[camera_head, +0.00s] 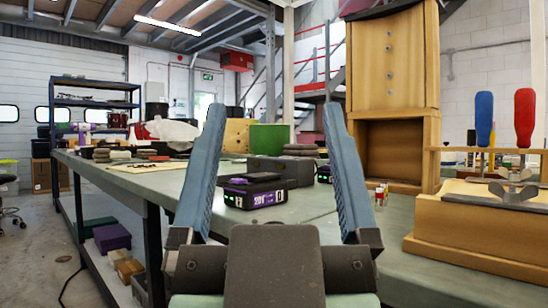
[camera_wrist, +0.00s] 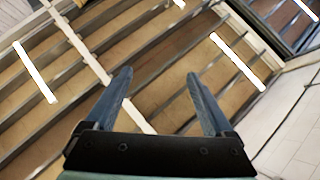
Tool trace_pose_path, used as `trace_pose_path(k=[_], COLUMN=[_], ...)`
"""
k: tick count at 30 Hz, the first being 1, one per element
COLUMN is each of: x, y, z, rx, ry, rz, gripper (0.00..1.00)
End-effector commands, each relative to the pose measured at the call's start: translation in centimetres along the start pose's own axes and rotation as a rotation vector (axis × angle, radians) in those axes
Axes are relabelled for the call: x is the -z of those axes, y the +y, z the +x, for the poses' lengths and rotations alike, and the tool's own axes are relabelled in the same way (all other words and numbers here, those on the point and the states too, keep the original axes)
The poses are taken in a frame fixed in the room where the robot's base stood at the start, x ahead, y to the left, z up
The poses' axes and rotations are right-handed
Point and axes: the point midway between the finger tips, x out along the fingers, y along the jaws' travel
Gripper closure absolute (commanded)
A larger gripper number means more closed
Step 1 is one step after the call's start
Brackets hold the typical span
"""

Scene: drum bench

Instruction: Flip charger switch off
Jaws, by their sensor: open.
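The charger (camera_head: 254,191) is a dark box with a purple label reading 20V. It lies on the green bench top (camera_head: 300,212), near the middle of the head view, and shows between my gripper's fingers. Its switch is too small to make out for certain. My gripper (camera_head: 275,115) is open and empty, its two blue fingers raised well apart in front of the camera. In the wrist view my gripper (camera_wrist: 157,75) points up toward the ceiling, and no charger shows there.
A wooden cabinet (camera_head: 391,55) stands on the bench at right. A wooden block with wing nuts (camera_head: 480,228) and red and blue handled tools (camera_head: 524,115) is at front right.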

Motion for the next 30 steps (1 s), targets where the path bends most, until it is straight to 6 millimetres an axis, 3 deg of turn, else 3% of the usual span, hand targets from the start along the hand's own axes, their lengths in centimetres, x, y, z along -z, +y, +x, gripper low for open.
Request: trace_pose_path(k=[1,8,14,22,30], x=[0.1,2.0,6.0,11.7,12.8], y=[0.0,0.0,0.0,0.0,0.0], z=[0.1,2.2,6.4,12.4,13.6], rx=[0.000,0.000,0.000,0.000,0.000], ry=[0.000,0.000,0.000,0.000,0.000], rz=[0.000,0.000,0.000,0.000,0.000], gripper=[0.24,0.65,1.00,1.00,1.00])
